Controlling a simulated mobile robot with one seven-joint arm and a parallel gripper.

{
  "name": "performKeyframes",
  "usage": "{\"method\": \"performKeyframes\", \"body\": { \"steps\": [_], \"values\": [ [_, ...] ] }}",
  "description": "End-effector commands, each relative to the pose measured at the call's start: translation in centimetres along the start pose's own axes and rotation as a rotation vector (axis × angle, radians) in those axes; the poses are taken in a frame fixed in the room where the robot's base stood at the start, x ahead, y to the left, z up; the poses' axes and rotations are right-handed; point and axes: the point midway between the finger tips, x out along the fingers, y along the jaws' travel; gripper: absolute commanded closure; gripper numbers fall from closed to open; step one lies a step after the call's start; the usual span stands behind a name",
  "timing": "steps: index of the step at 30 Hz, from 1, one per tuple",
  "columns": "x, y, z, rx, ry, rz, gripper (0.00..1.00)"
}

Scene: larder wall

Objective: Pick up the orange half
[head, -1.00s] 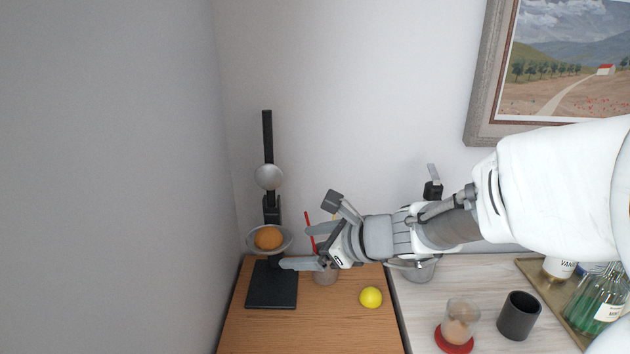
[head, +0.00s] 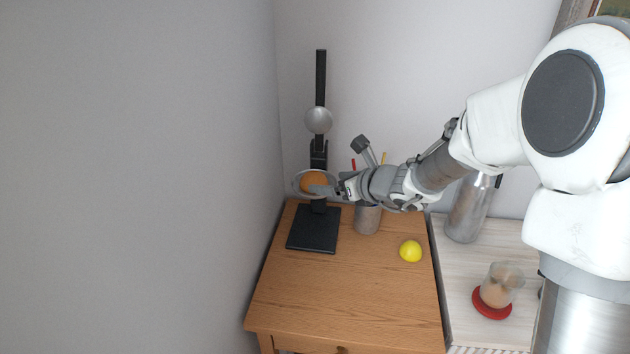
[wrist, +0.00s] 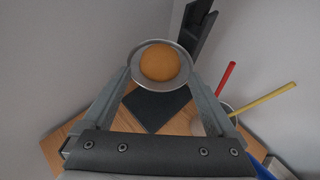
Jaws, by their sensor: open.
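The orange half (head: 314,182) sits in the metal cup (head: 298,190) of a black juicer stand (head: 314,230) on the wooden table. It also shows in the wrist view as an orange disc (wrist: 160,63) inside the cup's round rim (wrist: 185,74). My gripper (head: 328,188) is at the right side of the cup in the head view. In the wrist view its two fingers (wrist: 160,85) are spread apart on either side of the cup and orange half, with nothing clamped between them. I cannot tell whether the fingers touch the cup.
The juicer's upper dome (head: 318,120) hangs above the cup on the column. A metal container (head: 368,219) with red and yellow sticks stands right of the stand. The table's front is clear. A grey wall is close on the left.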

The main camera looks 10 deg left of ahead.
Motion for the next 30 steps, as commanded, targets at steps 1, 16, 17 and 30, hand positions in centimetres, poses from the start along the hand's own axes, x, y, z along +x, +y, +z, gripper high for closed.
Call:
{"method": "performKeyframes", "body": {
  "steps": [1,16,17,30],
  "values": [
    [0.5,0.1,0.0,0.000,0.000,0.001,0.08],
    [5.3,-0.1,0.0,0.000,0.001,0.002,0.08],
    [5.6,-0.1,0.0,0.000,0.001,0.001,0.08],
    [6.1,-0.1,0.1,0.000,0.000,0.000,0.27]
  ]
}}
